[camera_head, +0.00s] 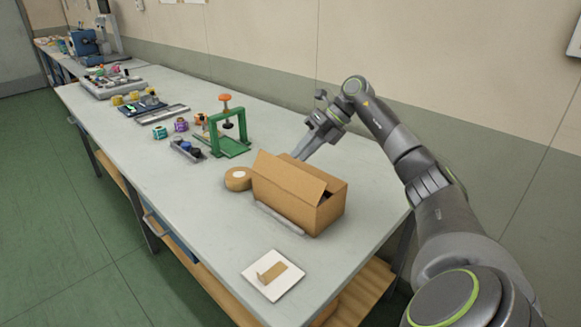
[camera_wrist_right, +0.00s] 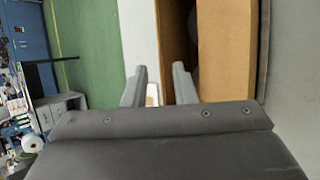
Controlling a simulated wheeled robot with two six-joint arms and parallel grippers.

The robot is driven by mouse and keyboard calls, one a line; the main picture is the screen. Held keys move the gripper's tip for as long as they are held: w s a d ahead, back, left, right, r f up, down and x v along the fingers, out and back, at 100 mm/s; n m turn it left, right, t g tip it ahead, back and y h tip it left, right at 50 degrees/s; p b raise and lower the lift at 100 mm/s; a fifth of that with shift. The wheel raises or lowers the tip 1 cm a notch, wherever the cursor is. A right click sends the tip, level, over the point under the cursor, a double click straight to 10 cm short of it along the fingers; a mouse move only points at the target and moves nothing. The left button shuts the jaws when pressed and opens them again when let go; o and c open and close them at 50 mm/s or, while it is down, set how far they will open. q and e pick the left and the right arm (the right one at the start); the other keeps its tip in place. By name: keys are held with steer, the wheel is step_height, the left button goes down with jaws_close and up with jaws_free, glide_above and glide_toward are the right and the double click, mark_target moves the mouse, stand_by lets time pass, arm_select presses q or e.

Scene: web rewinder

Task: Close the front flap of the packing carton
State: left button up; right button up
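The packing carton (camera_head: 322,213) stands on the near part of the bench. Its front flap (camera_head: 285,182) is raised and leans up along the near-left side, and a dark gap into the box shows at the right end. My right gripper (camera_head: 303,150) is behind the carton's far edge, fingers pointing down to the left; the flap and carton partly hide the fingertips. In the right wrist view my right gripper (camera_wrist_right: 159,86) has its fingers apart, with the carton (camera_wrist_right: 226,50) close at the right. I cannot tell whether a finger touches it. My left gripper is out of view.
A tape roll (camera_head: 238,178) lies left of the carton, and a white plate with a brown strip (camera_head: 257,279) lies at the near end. A green stand (camera_head: 236,147) and small parts lie farther back. A wall runs along the right side of the bench.

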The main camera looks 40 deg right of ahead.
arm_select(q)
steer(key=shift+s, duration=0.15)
arm_select(e)
steer(key=v, duration=1)
steer(key=shift+r, duration=0.15)
steer(key=shift+d, duration=0.15)
